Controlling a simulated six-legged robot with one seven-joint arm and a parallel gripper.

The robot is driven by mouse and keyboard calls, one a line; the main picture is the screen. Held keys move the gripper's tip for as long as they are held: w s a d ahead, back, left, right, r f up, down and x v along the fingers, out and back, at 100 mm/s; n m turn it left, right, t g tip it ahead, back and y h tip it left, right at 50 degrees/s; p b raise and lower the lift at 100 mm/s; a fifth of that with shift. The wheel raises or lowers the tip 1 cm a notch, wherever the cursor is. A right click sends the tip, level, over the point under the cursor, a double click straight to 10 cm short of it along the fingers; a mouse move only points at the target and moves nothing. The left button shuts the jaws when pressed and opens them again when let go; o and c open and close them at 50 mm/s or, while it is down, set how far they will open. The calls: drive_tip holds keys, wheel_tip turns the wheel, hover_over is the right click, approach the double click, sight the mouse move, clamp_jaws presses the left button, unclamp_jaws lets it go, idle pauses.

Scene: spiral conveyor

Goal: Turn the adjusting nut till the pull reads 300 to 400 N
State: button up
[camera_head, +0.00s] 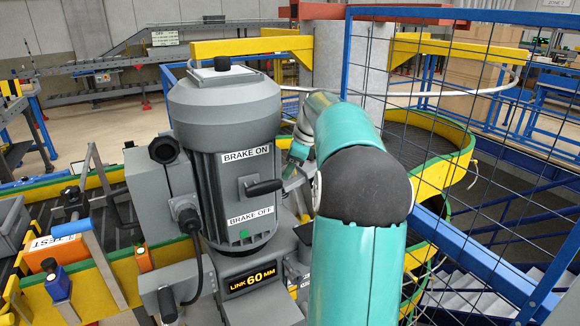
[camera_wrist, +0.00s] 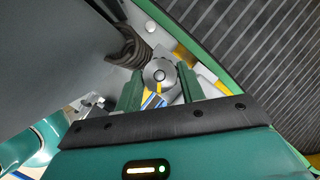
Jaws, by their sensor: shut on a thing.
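In the wrist view my gripper (camera_wrist: 163,92) has its two green fingers on either side of a round grey metal part (camera_wrist: 158,72) with a dark centre, which looks like the adjusting nut. The fingers are shut on it. A coiled dark spring (camera_wrist: 128,46) lies just to its upper left. No pull reading can be made out in either view.
The grey motor (camera_head: 226,150) carries a brake lever (camera_head: 264,187) between BRAKE ON and BRAKE OFF labels. A "LINK 60 MM" plate (camera_head: 253,280) sits below it. A blue mesh fence (camera_head: 480,150) stands close right of my arm. Dark slatted conveyor (camera_wrist: 255,60) fills the wrist view's right.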

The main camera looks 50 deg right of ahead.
drive_tip(key=shift+n, duration=0.3)
drive_tip(key=n+g, duration=0.1)
drive_tip(key=n+g+y, duration=0.1)
drive_tip(key=n, duration=0.1)
drive_tip(key=n+y, duration=0.1)
drive_tip(key=n, duration=0.1)
drive_tip(key=shift+w+d+g, duration=0.15)
drive_tip(key=shift+w+g, duration=0.15)
drive_tip(key=shift+g, duration=0.1)
drive_tip(key=n+g, duration=0.1)
drive_tip(key=n, duration=0.1)
drive_tip(key=n+g, duration=0.2)
drive_tip(key=n, duration=0.1)
drive_tip(key=shift+w+n+y, duration=0.15)
drive_tip(key=shift+n+y, duration=0.15)
drive_tip(key=shift+y, duration=0.1)
drive_tip(key=shift+r, duration=0.1)
drive_tip(key=o, duration=1)
drive_tip(key=shift+r, duration=0.1)
